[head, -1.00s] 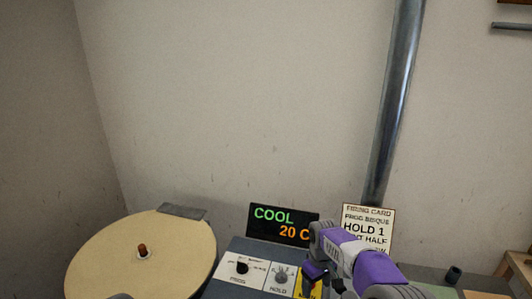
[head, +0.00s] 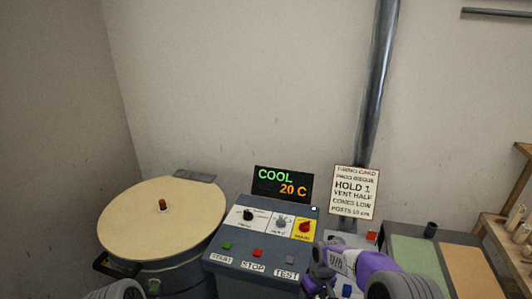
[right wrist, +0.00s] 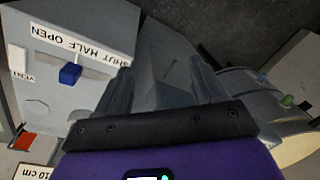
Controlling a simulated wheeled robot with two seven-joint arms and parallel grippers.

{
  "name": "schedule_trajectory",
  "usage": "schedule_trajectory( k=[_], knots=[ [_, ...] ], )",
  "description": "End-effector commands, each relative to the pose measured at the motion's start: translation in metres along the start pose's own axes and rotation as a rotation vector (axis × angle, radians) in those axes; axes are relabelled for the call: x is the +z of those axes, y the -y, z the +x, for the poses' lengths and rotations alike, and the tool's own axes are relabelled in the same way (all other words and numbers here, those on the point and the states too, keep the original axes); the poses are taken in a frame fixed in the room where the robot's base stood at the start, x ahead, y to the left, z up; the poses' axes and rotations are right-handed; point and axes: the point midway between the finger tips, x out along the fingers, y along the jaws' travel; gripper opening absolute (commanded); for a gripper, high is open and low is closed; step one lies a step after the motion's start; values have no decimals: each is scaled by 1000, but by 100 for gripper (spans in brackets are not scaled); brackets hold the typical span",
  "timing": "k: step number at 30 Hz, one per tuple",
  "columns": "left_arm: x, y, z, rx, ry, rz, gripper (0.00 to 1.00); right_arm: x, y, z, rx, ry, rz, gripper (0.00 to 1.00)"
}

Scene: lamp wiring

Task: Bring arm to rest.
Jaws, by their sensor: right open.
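My right arm is purple and grey and comes in from the lower right in the head view. Its gripper (head: 318,284) is low, in front of the right side of the grey control box (head: 225,259). In the right wrist view the gripper (right wrist: 163,72) has its two dark fingers apart with nothing held between them. Past the fingers lie grey surfaces, with a vent panel bearing a blue slider (right wrist: 70,73) to the left. A rounded grey part of my left arm shows at the bottom left of the head view; its gripper is out of the picture.
The box has a black knob (head: 248,214), a grey knob (head: 281,222), a red knob on yellow (head: 305,227) and START, STOP and TEST buttons. The display (head: 282,184) reads COOL 20 C. A round kiln lid (head: 130,215) is left; a bench (head: 420,255) is right.

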Motion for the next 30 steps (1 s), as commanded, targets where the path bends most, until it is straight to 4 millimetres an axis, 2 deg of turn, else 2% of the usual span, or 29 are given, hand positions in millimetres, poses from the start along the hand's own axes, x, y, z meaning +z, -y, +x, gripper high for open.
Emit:
schedule_trajectory(
  k=[1, 5, 8, 9, 12, 15, 18, 21, 24, 30],
  knots=[
    [0, 1, 3, 0, 2, 0, 43, 9, 4, 21, -21, 4, 18, 69],
    [1, 4, 9, 0, 3, 0, 43, 34, 18, 73, -75, -11, 87, 69],
    [1, 6, 16, 0, 3, 0, 43, 65, 35, 120, -127, -24, 170, 69],
    [0, 7, 19, 0, 3, 0, 43, 82, 45, 139, -149, -27, 212, 69],
    [0, 10, 27, 0, 2, 0, 43, 125, 70, 180, -200, -41, 331, 69],
    [0, 12, 33, 0, 2, 0, 43, 165, 94, 204, -235, -52, 446, 69],
    [0, 14, 37, 0, 2, 0, 43, 196, 113, 215, -253, -60, 537, 69],
    [0, 15, 39, 0, 3, 0, 43, 216, 124, 219, -259, -65, 598, 69],
    [0, 15, 40, 0, 3, 0, 43, 226, 129, 219, -262, -70, 627, 69],
    [0, 15, 40, 0, 3, 0, 43, 227, 130, 219, -261, -74, 634, 69]
  ],
)
